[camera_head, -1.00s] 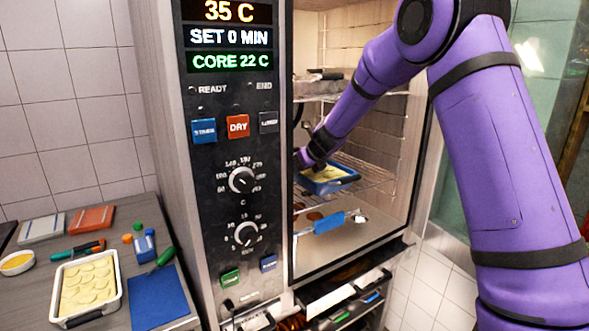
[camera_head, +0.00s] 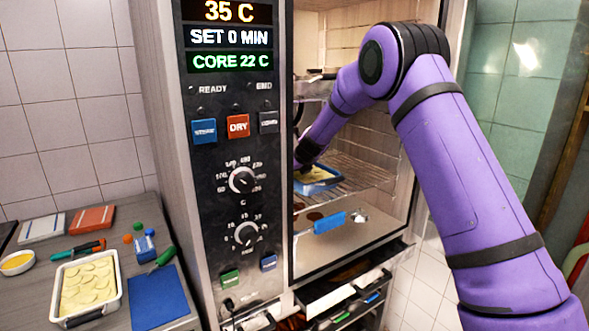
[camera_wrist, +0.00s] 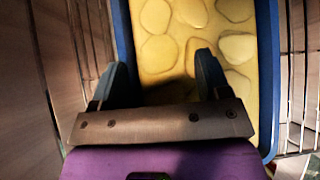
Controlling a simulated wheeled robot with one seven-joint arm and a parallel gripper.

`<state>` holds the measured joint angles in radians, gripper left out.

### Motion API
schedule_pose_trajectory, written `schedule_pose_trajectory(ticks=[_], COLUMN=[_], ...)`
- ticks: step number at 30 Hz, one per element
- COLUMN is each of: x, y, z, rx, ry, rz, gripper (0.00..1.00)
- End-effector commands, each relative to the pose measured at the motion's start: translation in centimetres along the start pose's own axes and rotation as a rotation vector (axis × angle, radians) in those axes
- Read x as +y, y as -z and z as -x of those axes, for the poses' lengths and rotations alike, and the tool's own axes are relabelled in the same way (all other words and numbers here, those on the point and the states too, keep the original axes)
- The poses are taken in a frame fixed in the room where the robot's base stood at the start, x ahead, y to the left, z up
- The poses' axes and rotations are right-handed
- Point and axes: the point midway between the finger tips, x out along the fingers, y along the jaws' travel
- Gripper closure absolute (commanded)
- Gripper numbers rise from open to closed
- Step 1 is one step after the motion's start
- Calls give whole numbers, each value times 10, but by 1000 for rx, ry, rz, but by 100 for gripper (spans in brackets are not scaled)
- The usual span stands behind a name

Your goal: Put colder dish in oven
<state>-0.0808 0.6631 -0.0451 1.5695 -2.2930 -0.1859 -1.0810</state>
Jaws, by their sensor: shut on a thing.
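A blue dish (camera_head: 325,188) with pale yellow sliced food sits inside the open oven (camera_head: 365,237), at the level of a wire rack (camera_head: 368,177). I cannot tell whether it rests fully on the rack. In the wrist view the fingers of my gripper (camera_wrist: 160,78) reach over that end, and the grip point is partly hidden. The blue dish (camera_wrist: 268,75) has wire rack bars on both sides. A white dish (camera_head: 118,290) with similar slices stands on the left counter.
The oven panel (camera_head: 205,255) reads 35 C, SET 0 MIN, CORE 22 C. A blue object (camera_head: 330,222) is at the oven's lower opening. An open drawer (camera_head: 345,298) juts out below.

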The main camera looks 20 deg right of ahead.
Motion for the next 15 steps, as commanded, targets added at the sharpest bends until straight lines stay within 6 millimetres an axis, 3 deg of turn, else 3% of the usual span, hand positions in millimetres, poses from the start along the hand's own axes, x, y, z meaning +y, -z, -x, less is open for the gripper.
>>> schedule_pose_trajectory(ticks=[9,10,13,15], x=[0,1,0,0], y=[-1,1,1,1], z=[0,-1,-1,-1], rx=[-4,-1,-1,-1], ry=[1,0,0,0], rz=[0,-1,0,0], gripper=[100,25,4,4])
